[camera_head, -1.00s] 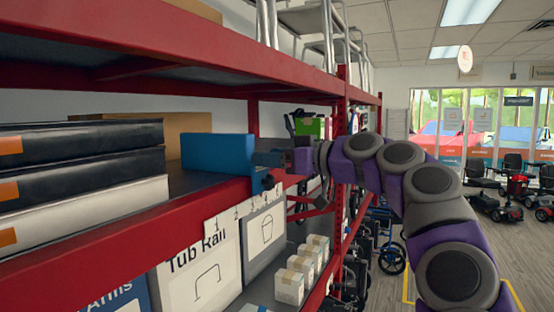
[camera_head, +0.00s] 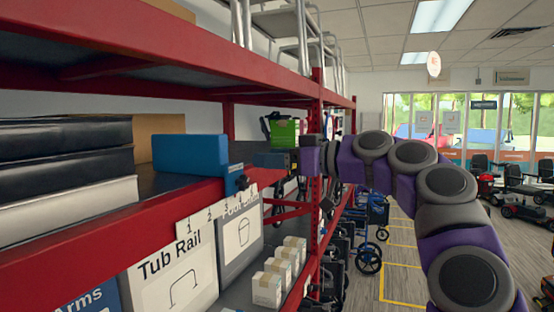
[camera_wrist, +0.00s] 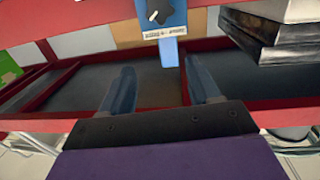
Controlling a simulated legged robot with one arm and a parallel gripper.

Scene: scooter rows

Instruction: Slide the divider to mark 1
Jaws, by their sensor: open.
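The blue divider (camera_head: 188,153) stands on the red-edged shelf, with a dark knob (camera_head: 237,183) on its front end. A white strip (camera_head: 216,210) with numbered marks runs along the shelf's front edge. The divider's front sits above the far, higher-numbered part of the strip; the exact mark is hard to read. My gripper (camera_head: 268,160) is open and empty, right of the divider's front with a gap between them. In the wrist view the divider's blue front (camera_wrist: 168,22) with its knob shows beyond my two parted fingers (camera_wrist: 160,66), apart from them.
Black and white stacked boxes (camera_head: 65,165) fill the shelf left of the divider, with a brown box behind. A Tub Rail box (camera_head: 170,270) and small white cartons (camera_head: 280,265) stand below. The red shelf above (camera_head: 150,75) limits height.

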